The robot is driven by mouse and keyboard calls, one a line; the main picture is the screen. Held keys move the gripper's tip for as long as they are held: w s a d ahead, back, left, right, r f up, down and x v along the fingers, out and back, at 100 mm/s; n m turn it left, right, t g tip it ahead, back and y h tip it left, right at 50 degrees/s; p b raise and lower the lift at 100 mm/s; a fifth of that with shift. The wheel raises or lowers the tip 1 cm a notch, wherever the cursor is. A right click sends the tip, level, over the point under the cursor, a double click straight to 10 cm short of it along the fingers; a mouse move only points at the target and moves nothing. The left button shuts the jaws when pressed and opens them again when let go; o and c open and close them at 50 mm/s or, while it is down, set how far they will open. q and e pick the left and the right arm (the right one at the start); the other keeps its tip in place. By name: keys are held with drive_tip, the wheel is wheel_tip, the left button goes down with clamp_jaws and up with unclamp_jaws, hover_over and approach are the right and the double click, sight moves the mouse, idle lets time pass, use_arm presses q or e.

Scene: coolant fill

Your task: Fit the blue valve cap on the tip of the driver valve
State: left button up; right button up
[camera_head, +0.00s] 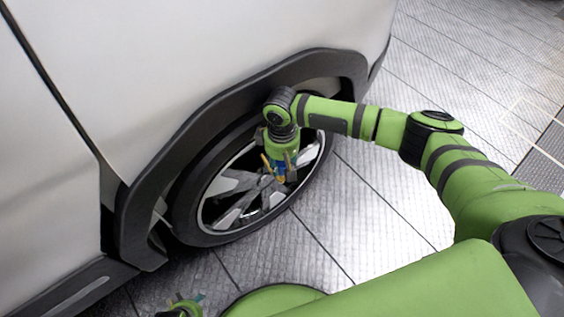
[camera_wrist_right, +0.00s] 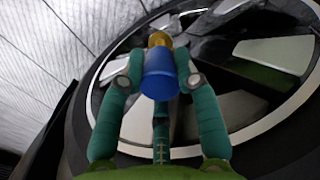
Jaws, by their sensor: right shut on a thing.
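My right gripper (camera_head: 278,173) is in front of the wheel (camera_head: 222,184) in the head view. In the wrist view its teal fingers (camera_wrist_right: 160,68) are closed on both sides of the blue valve cap (camera_wrist_right: 161,82). A brass-coloured piece (camera_wrist_right: 159,40) shows at the cap's far end, in line with it. I cannot tell whether this is the driver valve's tip or part of the cap. The cap also shows as a small blue patch in the head view (camera_head: 279,171). My left gripper (camera_head: 184,307) is cut off at the bottom edge, its jaws unclear.
The white car body (camera_head: 180,60) and dark wheel arch (camera_head: 200,118) are close above the wheel. The spokes (camera_wrist_right: 275,54) and rim lie just beyond the fingers in the wrist view. The tiled floor (camera_head: 350,220) right of the wheel is clear, apart from my right arm above it.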

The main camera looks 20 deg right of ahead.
sight(282, 170)
drive_tip(key=shift+f, duration=1.5)
drive_tip(key=o, duration=1)
wheel_tip(282, 170, up, 12)
drive_tip(key=shift+r, duration=0.1)
